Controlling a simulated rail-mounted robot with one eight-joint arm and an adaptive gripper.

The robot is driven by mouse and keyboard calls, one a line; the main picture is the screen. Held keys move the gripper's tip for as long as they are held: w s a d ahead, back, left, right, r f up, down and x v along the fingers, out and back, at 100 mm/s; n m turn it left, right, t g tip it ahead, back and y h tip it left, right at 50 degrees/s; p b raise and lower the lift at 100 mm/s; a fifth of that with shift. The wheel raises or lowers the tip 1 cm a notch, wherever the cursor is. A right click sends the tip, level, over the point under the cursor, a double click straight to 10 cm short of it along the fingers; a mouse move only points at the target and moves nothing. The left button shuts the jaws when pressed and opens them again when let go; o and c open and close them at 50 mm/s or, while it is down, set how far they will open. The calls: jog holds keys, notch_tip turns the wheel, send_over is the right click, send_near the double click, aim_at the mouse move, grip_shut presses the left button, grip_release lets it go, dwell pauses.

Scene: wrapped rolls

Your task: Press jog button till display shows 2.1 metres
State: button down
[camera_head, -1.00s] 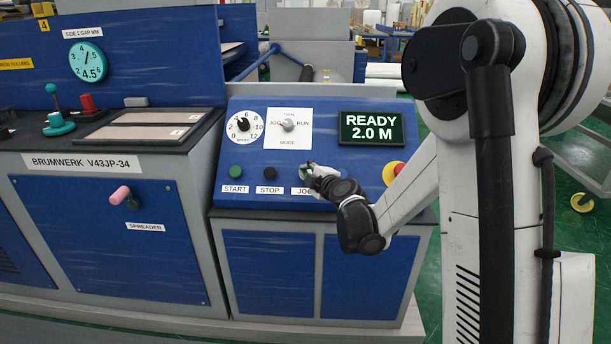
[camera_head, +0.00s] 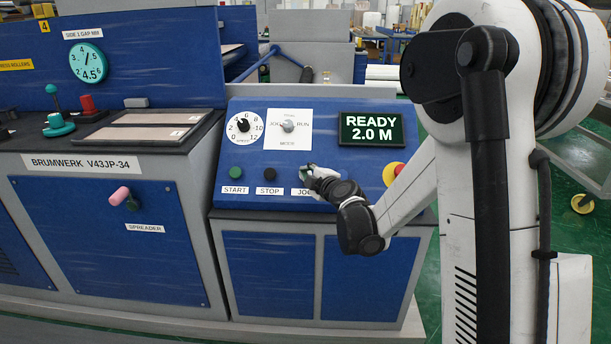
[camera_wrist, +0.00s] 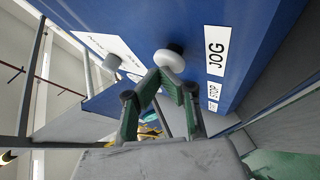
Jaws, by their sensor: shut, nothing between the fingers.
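The display (camera_head: 371,129) on the sloped blue panel reads READY 2.0 M. The JOG label (camera_wrist: 215,50) shows in the wrist view, and a round white button (camera_wrist: 170,61) sits beside it. In the head view my gripper hides this button and covers part of the label (camera_head: 301,191). My gripper (camera_head: 307,169) is shut and empty, with its tips at the panel above the label. In the wrist view the fingertips (camera_wrist: 166,73) meet at the white button's edge; I cannot tell whether they touch or press it.
A green START button (camera_head: 236,172) and a black STOP button (camera_head: 269,173) lie left of my gripper. The mode knob (camera_head: 288,126) and a speed dial (camera_head: 244,126) sit above. A red and yellow emergency button (camera_head: 393,173) is to the right, partly behind my arm.

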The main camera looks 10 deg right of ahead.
jog(key=shift+w+d+f+b, duration=0.1)
jog(key=shift+w+f+b, duration=0.25)
jog(key=shift+f, duration=0.1)
dwell(0.6)
dwell(0.4)
jog(key=shift+s+a+r+p, duration=0.2)
jog(key=shift+s+r+p, duration=0.55)
jog(key=shift+r, duration=0.3)
jog(key=s+r+p, duration=0.1)
jog(key=r, duration=0.1)
jog(key=s+a+r+p, duration=0.1)
jog(key=s, duration=0.1)
jog(key=shift+r, duration=0.4)
jog(key=shift+s, duration=0.15)
